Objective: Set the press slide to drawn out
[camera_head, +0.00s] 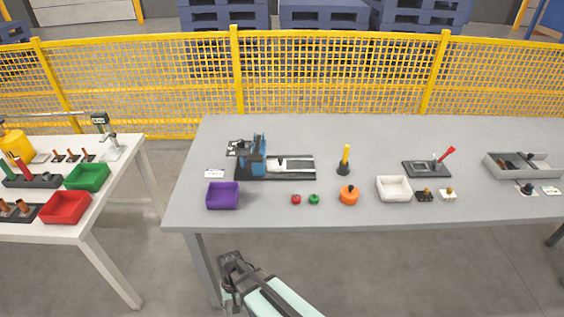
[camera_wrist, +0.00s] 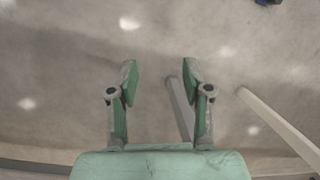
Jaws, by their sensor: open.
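The press (camera_head: 258,158) stands at the left part of the grey table, with a blue upright frame on a dark base. Its slide (camera_head: 294,164) is a light, flat piece on the base to the right of the blue frame, with a small dark knob on it. I cannot tell exactly how far the slide is out. My gripper (camera_head: 231,262) is in front of the table's front edge, well apart from the press. In the wrist view my gripper (camera_wrist: 160,82) is open and empty, with bare floor beyond its fingers.
The grey table (camera_head: 350,215) also holds a purple bin (camera_head: 222,196), red and green buttons (camera_head: 305,199), an orange pot (camera_head: 348,195), a white bin (camera_head: 394,188) and a red lever (camera_head: 445,156). A white table (camera_head: 110,190) stands left. A yellow fence (camera_head: 330,75) runs behind.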

